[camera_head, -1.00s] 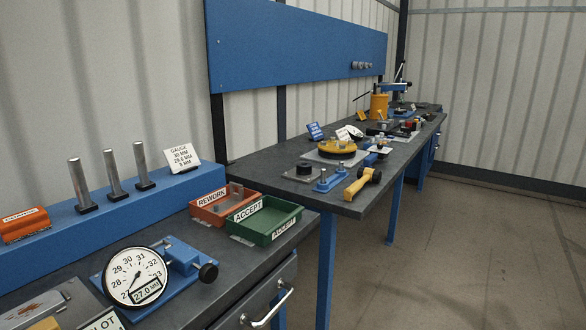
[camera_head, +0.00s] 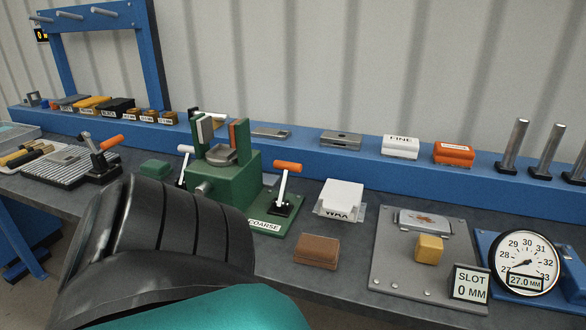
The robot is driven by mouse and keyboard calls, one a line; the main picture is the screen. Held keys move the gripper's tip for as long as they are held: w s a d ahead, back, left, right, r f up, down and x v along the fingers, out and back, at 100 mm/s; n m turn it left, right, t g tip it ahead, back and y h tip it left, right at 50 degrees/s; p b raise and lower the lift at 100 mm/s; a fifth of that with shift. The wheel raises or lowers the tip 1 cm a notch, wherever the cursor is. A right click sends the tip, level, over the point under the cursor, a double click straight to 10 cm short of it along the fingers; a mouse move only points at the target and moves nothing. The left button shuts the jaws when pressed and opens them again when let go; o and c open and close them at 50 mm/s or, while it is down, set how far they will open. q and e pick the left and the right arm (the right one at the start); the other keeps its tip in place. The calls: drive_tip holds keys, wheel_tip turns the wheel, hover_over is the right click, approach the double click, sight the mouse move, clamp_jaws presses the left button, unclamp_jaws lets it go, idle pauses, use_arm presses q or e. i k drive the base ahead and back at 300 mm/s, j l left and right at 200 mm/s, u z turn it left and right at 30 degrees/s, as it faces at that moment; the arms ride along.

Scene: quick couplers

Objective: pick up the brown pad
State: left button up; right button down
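The brown pad (camera_head: 317,251) is a small rectangular block with a lighter brown top. It lies flat on the dark bench top, near the front edge, between the green fixture and the grey plate. My arm, black and teal, fills the lower left of the view and ends left of the pad, apart from it in the picture. No gripper fingers show in this view.
A white WAX block (camera_head: 342,197) sits behind the pad. A grey plate (camera_head: 390,262) with a yellow block (camera_head: 428,249) lies right, beside the dial gauge (camera_head: 524,262).

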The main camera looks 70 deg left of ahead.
sight(313, 250)
drive_tip(key=k+u, duration=0.1)
drive_tip(key=u, duration=2.55)
